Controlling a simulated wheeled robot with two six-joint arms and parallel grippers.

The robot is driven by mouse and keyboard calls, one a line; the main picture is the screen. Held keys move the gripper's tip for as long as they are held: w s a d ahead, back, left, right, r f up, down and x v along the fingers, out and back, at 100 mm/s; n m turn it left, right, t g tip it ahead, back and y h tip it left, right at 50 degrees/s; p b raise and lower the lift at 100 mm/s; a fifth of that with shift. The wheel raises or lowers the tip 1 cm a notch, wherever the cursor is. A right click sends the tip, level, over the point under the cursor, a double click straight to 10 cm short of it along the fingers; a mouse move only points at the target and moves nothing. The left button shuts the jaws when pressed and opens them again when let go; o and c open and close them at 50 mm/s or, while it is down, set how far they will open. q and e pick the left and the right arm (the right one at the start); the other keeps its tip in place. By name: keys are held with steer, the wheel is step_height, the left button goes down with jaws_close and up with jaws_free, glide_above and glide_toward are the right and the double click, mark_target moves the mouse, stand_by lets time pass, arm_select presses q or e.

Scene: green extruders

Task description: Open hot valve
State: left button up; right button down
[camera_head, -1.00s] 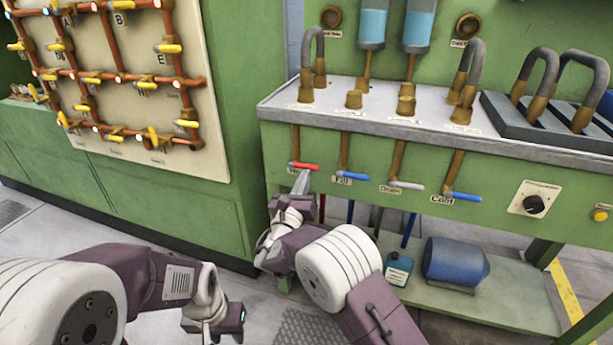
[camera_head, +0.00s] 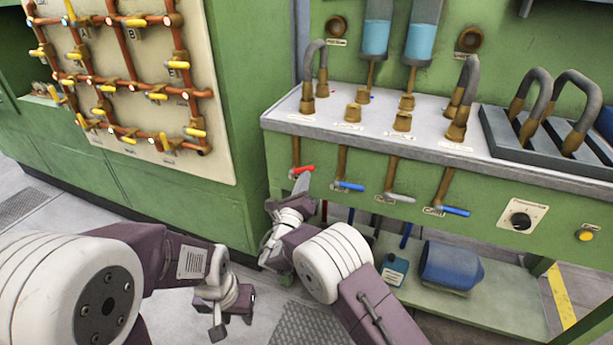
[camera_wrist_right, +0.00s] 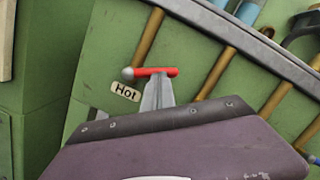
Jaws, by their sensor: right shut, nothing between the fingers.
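The hot valve's red handle (camera_head: 303,169) is at the lower end of the leftmost copper pipe on the green bench front. In the right wrist view the red handle (camera_wrist_right: 158,71) sits above a "Hot" label (camera_wrist_right: 125,91). In the wrist view the fingers (camera_wrist_right: 158,92) meet or overlap the handle's underside; exact contact is unclear. My left gripper (camera_head: 218,325) hangs low at the bottom, away from the valve, its jaws unclear.
Blue (camera_head: 349,187), grey (camera_head: 400,198) and blue (camera_head: 446,211) valve handles line the bench front to the right. A pipe panel (camera_head: 105,95) stands left. A blue tank (camera_head: 452,266) and bottle (camera_head: 394,268) sit on the lower shelf.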

mark_target(298, 170)
steer(key=shift+w+a+r+n+g+y+p, duration=0.15)
steer(key=shift+a+r+n+y+p, duration=0.25)
steer(key=shift+n+p, duration=1)
steer(key=shift+w+a+r+n+g+y+p, duration=0.15)
steer(key=shift+r+n+p, duration=0.45)
steer(key=shift+n+p, duration=0.85)
steer(key=shift+a+r+n+g+y+p, duration=0.3)
steer(key=shift+r+n+p, duration=0.2)
steer(key=shift+n+p, duration=0.9)
arm_select(q)
step_height(298, 170, up, 10)
steer(key=shift+p, duration=0.35)
arm_select(e)
steer(key=shift+a+r, duration=0.1)
steer(key=shift+a, duration=0.05)
arm_select(q)
steer(key=shift+a+r+p, duration=0.1)
steer(key=shift+r+p, duration=0.3)
steer(key=shift+p, duration=0.1)
arm_select(e)
steer(key=shift+w+a+r+n, duration=0.1)
steer(key=shift+a+n, duration=0.15)
steer(key=shift+n, duration=0.6)
arm_select(q)
steer(key=shift+f, duration=0.1)
